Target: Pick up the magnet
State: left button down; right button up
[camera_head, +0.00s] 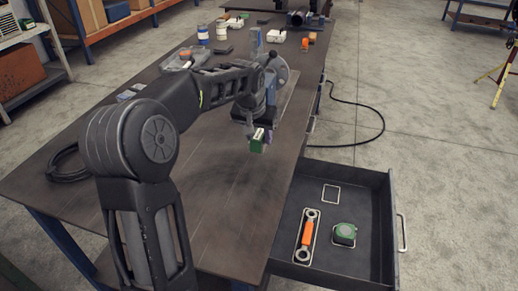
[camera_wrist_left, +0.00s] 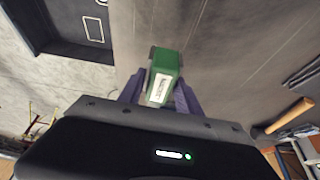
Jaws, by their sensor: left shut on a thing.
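The magnet appears to be the green block with a white label (camera_head: 257,145), held above the workbench near its right edge. In the left wrist view the green block (camera_wrist_left: 164,72) sits between two purple fingers, its labelled side facing the camera. My left gripper (camera_head: 262,136) is shut on it, with the fingers on both sides of the block. The block looks clear of the bench top, though the exact gap is hard to judge. My right gripper does not show.
An open drawer (camera_head: 378,262) holds an orange-handled wrench (camera_head: 306,236), a green tape measure (camera_head: 344,234) and an empty outlined spot (camera_head: 331,195). The workbench (camera_head: 215,215) is bare at the front. Jars, a clear bin (camera_head: 184,60) and other items stand farther back.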

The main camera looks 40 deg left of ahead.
pick_arm(q)
jog(key=shift+r, duration=1.45)
